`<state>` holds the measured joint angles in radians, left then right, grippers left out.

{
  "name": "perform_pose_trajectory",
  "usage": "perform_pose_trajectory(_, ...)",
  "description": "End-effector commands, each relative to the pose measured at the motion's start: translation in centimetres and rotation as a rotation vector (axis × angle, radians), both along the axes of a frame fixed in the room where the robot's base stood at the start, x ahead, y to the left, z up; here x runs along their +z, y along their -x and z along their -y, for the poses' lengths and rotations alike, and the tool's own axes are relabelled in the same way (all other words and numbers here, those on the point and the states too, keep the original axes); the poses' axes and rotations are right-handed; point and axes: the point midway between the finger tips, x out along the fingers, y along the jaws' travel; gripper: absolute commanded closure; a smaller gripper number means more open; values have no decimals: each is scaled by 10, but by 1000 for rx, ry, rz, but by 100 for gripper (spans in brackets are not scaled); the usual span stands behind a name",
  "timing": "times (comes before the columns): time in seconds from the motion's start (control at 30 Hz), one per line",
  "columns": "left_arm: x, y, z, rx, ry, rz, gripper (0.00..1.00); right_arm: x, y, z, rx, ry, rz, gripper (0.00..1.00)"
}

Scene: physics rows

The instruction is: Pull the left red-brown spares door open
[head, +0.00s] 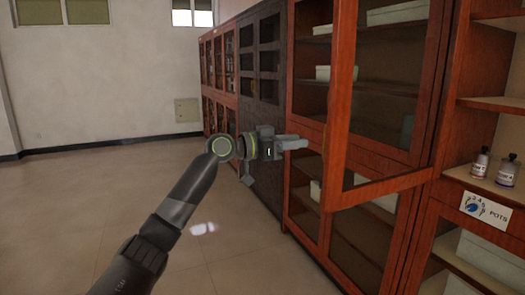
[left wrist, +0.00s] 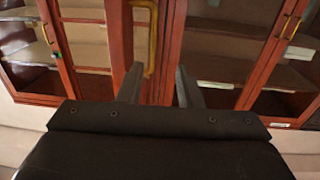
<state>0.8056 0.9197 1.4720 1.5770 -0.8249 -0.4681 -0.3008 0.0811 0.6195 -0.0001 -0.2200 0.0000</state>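A red-brown glazed cabinet fills the right of the head view. One glazed door (head: 338,130) stands swung out, its free edge toward me. The glazed front left of it (head: 309,65) looks closed; I cannot read any spares label. My left gripper (head: 304,143) is at the cabinet front, left of the swung-out door's edge. In the left wrist view its two fingers (left wrist: 159,80) are apart, with a brass handle (left wrist: 152,38) on a red-brown frame ahead between them. I cannot tell whether they touch it. My right gripper is out of view.
A dark cabinet (head: 259,60) and more red-brown cabinets (head: 219,75) stand farther left. The swung-out door juts into the room. The floor (head: 95,190) at left is clear.

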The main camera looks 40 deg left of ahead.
Motion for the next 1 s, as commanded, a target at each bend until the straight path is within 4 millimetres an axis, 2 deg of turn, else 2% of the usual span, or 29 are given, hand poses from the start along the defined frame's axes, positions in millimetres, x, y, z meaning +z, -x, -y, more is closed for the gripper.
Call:
perform_pose_trajectory(0.2, -4, 33, -22, 1, -6, -2, 68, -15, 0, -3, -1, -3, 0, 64)
perform_pose_trajectory(0.5, -3, 65, -43, 0, -2, -1, 68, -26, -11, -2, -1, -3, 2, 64)
perform_pose_trajectory(0.67, -1, 74, -48, -2, 0, 0, 68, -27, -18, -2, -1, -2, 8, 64)
perform_pose_trajectory(1.0, 0, 77, -50, -3, 2, 0, 68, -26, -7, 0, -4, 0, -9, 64)
